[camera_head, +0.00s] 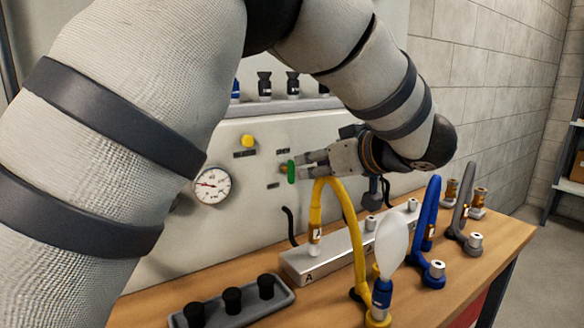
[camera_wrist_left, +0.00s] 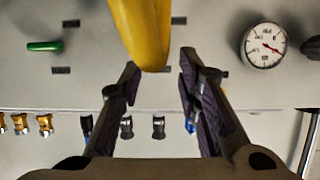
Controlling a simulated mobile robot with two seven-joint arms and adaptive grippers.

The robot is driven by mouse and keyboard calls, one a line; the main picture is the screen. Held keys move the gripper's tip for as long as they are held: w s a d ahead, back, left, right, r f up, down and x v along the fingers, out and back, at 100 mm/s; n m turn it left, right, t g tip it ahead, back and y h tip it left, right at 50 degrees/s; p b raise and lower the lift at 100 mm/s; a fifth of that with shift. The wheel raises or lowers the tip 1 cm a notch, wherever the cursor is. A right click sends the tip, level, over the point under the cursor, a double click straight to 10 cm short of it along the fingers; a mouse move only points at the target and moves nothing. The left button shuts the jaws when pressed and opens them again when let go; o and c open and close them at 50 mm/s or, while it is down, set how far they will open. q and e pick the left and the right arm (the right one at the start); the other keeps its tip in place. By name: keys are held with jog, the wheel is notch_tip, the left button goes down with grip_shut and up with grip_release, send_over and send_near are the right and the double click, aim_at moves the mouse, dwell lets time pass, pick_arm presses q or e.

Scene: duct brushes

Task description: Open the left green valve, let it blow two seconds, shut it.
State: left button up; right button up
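A green valve handle (camera_head: 291,172) sits on a short brass-coloured stem at the grey panel. My left gripper (camera_head: 310,164) is beside it in the head view, with its fingers toward the panel. In the left wrist view the green handle (camera_wrist_left: 45,46) lies well to the left of the fingers, and nothing is between the fingertips (camera_wrist_left: 160,75). The left gripper is open and empty. I cannot tell its exact depth from the handle. Only one green handle shows clearly. My right gripper is not in view.
A yellow arched tool (camera_head: 318,205) rises just below the gripper; a yellow shape (camera_wrist_left: 143,30) looms close in the wrist view. A gauge (camera_head: 212,185) and yellow knob (camera_head: 247,141) are on the panel. Blue (camera_head: 428,220) and grey (camera_head: 465,205) tools stand right on the wooden bench (camera_head: 470,270).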

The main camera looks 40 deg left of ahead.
aim_at(293, 169)
pick_arm(q)
jog(key=x, duration=0.8)
jog(key=shift+f, duration=0.1)
grip_shut()
